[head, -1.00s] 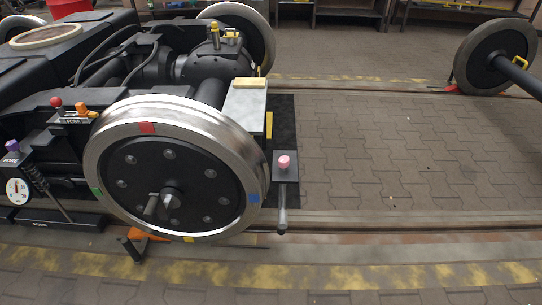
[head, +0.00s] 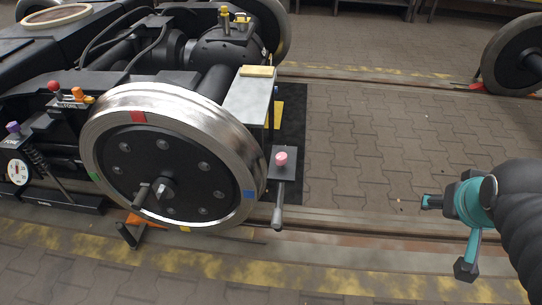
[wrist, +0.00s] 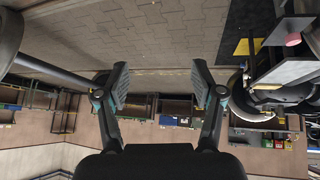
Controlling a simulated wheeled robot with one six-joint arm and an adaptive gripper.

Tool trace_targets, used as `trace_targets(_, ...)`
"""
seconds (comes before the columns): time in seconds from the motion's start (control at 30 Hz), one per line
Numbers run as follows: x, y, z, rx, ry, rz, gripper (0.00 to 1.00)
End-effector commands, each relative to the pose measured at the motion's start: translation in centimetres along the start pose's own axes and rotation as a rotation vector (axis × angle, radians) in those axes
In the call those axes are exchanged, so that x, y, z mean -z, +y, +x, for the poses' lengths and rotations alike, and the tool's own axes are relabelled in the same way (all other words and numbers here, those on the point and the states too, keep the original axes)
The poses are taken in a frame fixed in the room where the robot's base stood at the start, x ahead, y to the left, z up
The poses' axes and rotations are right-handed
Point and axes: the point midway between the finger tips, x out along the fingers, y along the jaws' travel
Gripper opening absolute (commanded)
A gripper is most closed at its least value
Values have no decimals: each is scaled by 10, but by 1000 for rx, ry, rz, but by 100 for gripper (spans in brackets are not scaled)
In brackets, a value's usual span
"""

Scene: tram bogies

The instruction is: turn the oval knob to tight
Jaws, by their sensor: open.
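I cannot tell for sure which knob is the oval one. In the head view a pink rounded knob (head: 281,158) sits on a dark plate with a hanging lever, right of the near wheel. A red knob (head: 54,86), an orange knob (head: 78,93) and a purple knob (head: 12,127) are at the left. No readable "tight" mark shows. My gripper (head: 448,235) is at the right, open and empty, well apart from all of them.
The near wheel (head: 163,165) with coloured marks stands on the front rail of the bogie. An orange-and-black wheel chock (head: 133,228) lies below it. A loose wheelset (head: 515,55) stands at the back right. The paved floor between is clear.

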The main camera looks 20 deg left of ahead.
Motion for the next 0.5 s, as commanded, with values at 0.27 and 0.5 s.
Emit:
trace_targets(0.27, 107, -8, 80, -34, 250, -213, 67)
trace_targets(0.5, 172, -53, 149, 71, 465, -403, 67)
